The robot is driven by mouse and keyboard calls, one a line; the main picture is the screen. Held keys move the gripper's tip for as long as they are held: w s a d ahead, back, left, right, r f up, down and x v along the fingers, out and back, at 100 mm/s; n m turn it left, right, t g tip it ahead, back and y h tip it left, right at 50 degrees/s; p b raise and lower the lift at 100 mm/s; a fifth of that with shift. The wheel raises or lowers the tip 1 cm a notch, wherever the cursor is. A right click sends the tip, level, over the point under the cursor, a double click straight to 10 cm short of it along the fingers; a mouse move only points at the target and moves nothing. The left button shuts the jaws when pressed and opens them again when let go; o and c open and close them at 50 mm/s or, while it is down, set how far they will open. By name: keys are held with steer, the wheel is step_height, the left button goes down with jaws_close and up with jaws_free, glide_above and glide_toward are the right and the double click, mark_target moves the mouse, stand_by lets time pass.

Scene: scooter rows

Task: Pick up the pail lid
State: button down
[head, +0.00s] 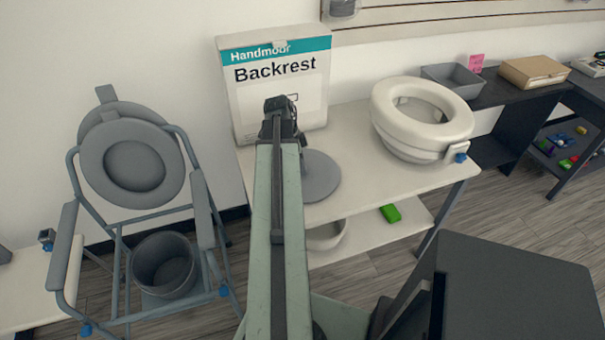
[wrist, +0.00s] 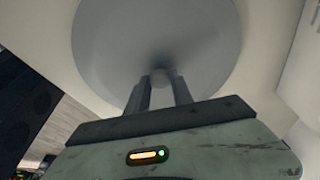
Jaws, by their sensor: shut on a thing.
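The pail lid is a round, flat grey disc (head: 322,178) at the white table, just right of my arm in the head view; the arm hides its left part. In the wrist view the grey lid (wrist: 120,40) fills the upper middle, with a small knob at its centre. My gripper (wrist: 160,80) has both fingers closed on that knob. In the head view the fingertips are hidden behind my arm. I cannot tell whether the lid touches the tabletop. The open grey pail (head: 165,268) sits under the commode chair's frame at left.
The commode chair (head: 68,240) stands left, seat raised. A Backrest box (head: 285,85) stands behind my arm. A white raised toilet seat (head: 420,148) is on the table's right (head: 375,185).

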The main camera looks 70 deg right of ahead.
step_height(320, 180, up, 10)
steer(key=p, duration=1)
